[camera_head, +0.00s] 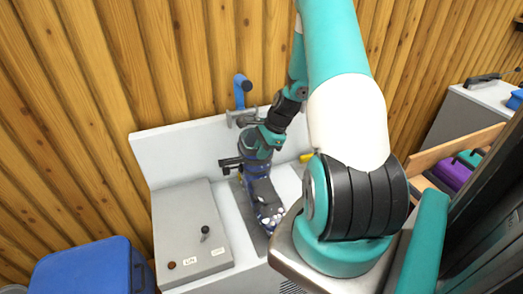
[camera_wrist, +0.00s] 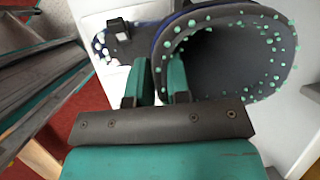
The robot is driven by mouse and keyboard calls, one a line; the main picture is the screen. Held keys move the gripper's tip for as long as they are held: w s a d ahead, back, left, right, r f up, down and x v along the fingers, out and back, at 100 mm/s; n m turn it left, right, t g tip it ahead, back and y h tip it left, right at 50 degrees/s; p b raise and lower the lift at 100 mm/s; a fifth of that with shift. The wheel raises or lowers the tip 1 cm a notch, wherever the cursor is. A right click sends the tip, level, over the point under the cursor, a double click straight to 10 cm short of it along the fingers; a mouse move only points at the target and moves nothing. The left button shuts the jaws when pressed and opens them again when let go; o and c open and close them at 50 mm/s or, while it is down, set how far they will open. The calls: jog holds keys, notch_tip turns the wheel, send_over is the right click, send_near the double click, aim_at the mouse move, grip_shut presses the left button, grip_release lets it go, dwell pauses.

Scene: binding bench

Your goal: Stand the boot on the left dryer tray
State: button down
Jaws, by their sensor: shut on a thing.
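The boot (camera_head: 262,190) is dark blue and grey, upright, with its pale-spotted toe towards the lower right in the head view. In the wrist view its open cuff (camera_wrist: 225,55) shows a dark lining with green studs. My gripper (camera_head: 272,135) is at the top of the boot, and its fingers (camera_wrist: 162,82) are shut on the cuff's near wall. A dark grey tray strip (camera_head: 241,208) lies beneath and beside the boot on the white bench. I cannot tell whether the sole touches it. My arm and the boot hide much of the bench to the right.
A grey control box (camera_head: 190,240) with a small lever stands left of the boot. A blue-handled fitting (camera_head: 241,90) rises at the white back panel (camera_head: 185,150). A blue crate (camera_head: 90,268) is at lower left. A purple box (camera_head: 455,175) stands at far right.

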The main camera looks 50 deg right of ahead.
jog(key=shift+f, duration=0.25)
jog(key=c, duration=1)
grip_release()
jog(key=shift+f, duration=0.1)
jog(key=b+v, duration=0.3)
jog(key=v, duration=1.4)
jog(key=shift+d+r, duration=0.2)
jog(key=shift+s, duration=0.2)
